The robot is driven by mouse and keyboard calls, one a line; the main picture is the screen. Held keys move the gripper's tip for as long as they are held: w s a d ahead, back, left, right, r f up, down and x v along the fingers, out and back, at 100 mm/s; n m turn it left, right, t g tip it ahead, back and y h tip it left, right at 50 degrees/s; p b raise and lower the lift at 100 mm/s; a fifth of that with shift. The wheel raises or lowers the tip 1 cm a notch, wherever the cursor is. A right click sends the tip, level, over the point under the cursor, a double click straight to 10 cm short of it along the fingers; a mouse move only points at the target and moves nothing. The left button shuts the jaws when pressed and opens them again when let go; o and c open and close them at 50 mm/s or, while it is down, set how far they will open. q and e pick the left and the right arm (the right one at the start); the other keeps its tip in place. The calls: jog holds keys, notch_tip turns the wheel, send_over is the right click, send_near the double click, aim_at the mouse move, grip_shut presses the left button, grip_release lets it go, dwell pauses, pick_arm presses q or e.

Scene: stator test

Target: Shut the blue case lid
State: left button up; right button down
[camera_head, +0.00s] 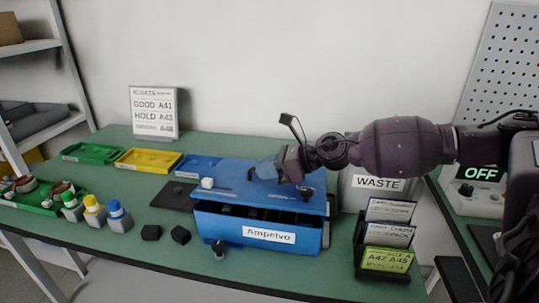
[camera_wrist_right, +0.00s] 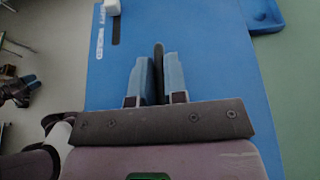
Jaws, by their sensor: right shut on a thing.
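The blue case (camera_head: 216,224), labelled "Ampelvo", stands on the green bench. Its blue lid (camera_head: 240,196) lies over it, with a dark gap showing along the front between lid and case wall. My right gripper (camera_head: 264,172) is over the lid's back middle. In the right wrist view the fingers (camera_wrist_right: 159,72) are shut on a thin dark piece (camera_wrist_right: 158,58) that looks like a lid handle; the blue lid (camera_wrist_right: 208,50) fills the area below. The fingers hide most of that piece.
A white block (camera_head: 207,183) sits by a slot on the lid. Black pieces (camera_head: 180,235) and coloured-cap bottles (camera_head: 94,206) stand left. Green and yellow trays (camera_head: 149,160) lie behind. A card rack (camera_head: 383,268) and WASTE bin (camera_head: 378,184) stand close right.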

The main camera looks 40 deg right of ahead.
aim_at(257, 183)
jog(key=shift+s+a+f, duration=0.15)
jog(key=shift+a+f, duration=0.05)
jog(key=shift+f, duration=0.3)
jog(key=shift+s+a+f, duration=0.15)
jog(key=shift+f, duration=0.5)
jog(key=shift+s+f, duration=0.15)
jog(key=shift+f, duration=0.1)
jog(key=c, duration=1.2)
grip_release()
jog(key=shift+a, duration=0.1)
jog(key=shift+o, duration=0.2)
jog(key=shift+r, duration=0.15)
jog(key=shift+r, duration=0.1)
